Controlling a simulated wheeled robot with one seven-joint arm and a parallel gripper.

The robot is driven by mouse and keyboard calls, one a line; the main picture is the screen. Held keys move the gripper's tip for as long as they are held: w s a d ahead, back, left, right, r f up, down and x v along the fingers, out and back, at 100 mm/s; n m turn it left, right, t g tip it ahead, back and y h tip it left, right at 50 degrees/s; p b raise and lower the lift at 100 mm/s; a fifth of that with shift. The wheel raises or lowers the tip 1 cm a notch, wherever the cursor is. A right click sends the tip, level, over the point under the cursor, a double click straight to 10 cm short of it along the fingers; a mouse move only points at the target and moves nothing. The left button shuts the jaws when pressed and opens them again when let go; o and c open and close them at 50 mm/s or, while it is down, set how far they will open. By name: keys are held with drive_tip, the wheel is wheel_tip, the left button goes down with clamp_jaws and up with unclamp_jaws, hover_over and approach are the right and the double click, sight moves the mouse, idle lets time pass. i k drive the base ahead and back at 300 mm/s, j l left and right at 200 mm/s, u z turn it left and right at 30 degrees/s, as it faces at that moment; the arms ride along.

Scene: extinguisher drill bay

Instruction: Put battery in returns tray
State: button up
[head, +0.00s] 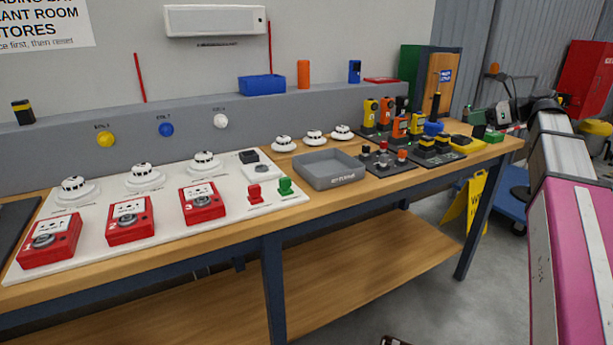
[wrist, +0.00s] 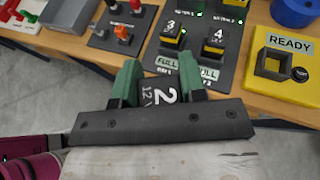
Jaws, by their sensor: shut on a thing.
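My gripper (wrist: 159,88) has green fingers closed on the sides of a dark battery (wrist: 160,92) marked 2 and 12 V. The lower part of the battery is hidden behind the gripper's palm. In the head view my gripper (head: 487,123) is at the right end of the workbench; the battery is hard to make out there. The grey open returns tray (head: 328,182) sits mid-bench, well left of my gripper, and looks empty. Part of a grey tray (wrist: 68,16) shows at the upper left of the wrist view.
Batteries 3 (wrist: 172,38) and 4 (wrist: 214,42) stand on a dark charging pad. A yellow READY box (wrist: 285,62) is to their right. A dark pad with knobs (head: 385,160) and upright orange and yellow devices (head: 370,112) stand between the tray and my gripper. Smoke detectors (head: 283,144) line the tray's back.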

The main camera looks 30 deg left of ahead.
sight(328, 172)
drive_tip(key=k+j, duration=0.2)
drive_tip(key=j, duration=0.2)
drive_tip(key=k+j, duration=0.2)
drive_tip(key=j, duration=0.2)
drive_tip(key=k+j, duration=0.2)
drive_tip(key=j, duration=0.2)
drive_tip(key=k+j, duration=0.2)
drive_tip(key=j, duration=0.2)
drive_tip(key=k+j, duration=0.2)
drive_tip(key=j, duration=0.15)
